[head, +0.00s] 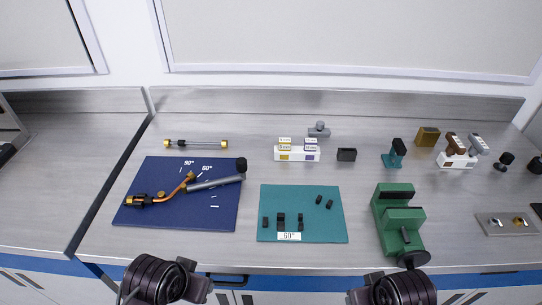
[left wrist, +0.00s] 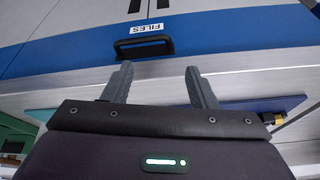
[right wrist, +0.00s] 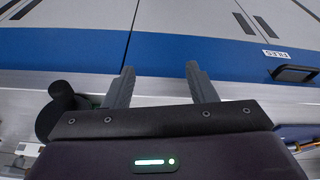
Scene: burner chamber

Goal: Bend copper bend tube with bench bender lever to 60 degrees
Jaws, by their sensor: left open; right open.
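The bench bender lies on the dark blue mat (head: 150,176), which carries white 90° and 60° marks. The copper bend tube (head: 178,189) runs from a dark and brass clamp (head: 140,200) at the left toward the marks. The grey lever (head: 213,183) points right and ends in a black knob (head: 241,165). My left gripper (left wrist: 160,78) is open and empty, in front of the bench's near edge. My right gripper (right wrist: 160,82) is also open and empty, near the front edge by the green vise. Both are well apart from the lever and tube.
A green vise (head: 398,215) stands further right. A brass-ended rod (head: 196,143) and a white labelled box (head: 297,155) lie behind. Bare bench separates the two mats.

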